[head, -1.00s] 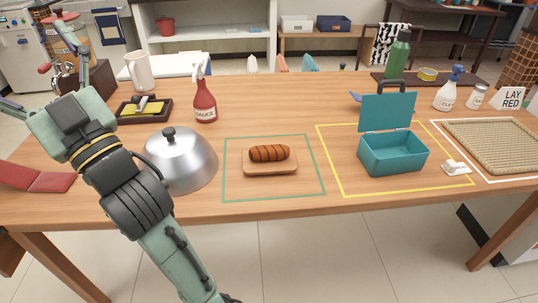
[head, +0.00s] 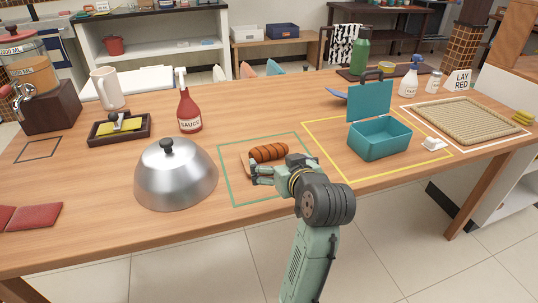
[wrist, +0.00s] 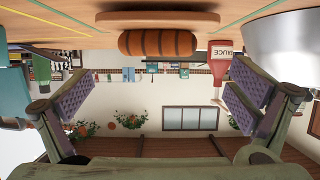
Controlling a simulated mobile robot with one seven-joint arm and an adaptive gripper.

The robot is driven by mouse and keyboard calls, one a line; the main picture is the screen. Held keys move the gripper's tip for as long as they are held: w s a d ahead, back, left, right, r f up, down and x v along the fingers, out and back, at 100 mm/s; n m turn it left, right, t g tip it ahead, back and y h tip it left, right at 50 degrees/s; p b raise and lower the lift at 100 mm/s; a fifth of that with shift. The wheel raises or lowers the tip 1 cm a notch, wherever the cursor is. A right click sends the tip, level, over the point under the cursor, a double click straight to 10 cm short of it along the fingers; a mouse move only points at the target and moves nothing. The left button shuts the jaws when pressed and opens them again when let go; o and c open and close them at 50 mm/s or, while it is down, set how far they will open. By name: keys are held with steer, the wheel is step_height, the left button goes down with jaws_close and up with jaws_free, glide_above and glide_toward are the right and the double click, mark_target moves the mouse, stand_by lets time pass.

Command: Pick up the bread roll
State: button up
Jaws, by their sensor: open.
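The bread roll (head: 268,152) is brown with dark stripes and lies on a small wooden board (head: 246,160) inside the green outlined square on the table. In the wrist view, which looks upside down, the roll (wrist: 158,43) sits ahead between the fingers, with the board (wrist: 157,18) above it in the picture. My gripper (head: 258,175) is at the near side of the board, low over the table. Its two padded fingers (wrist: 157,95) are spread wide with nothing between them. My gripper hides part of the board in the head view.
A steel dome cover (head: 176,175) stands close left of the board. A red sauce bottle (head: 189,108) stands behind it. An open teal box (head: 379,138) stands to the right inside a yellow outline. The table behind the roll is clear.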

mark_target(270, 150)
steer(key=x, duration=0.5)
steer(key=shift+d+f, duration=0.1)
steer(key=x, duration=0.1)
steer(key=p+x, duration=0.1)
steer(key=x, duration=0.2)
steer(key=shift+w+r+p, duration=0.3)
steer(key=shift+w+p, duration=0.1)
steer(key=shift+w+f, duration=0.25)
steer(key=shift+w, duration=0.2)
steer(key=shift+c, duration=0.5)
steer(key=c, duration=0.7)
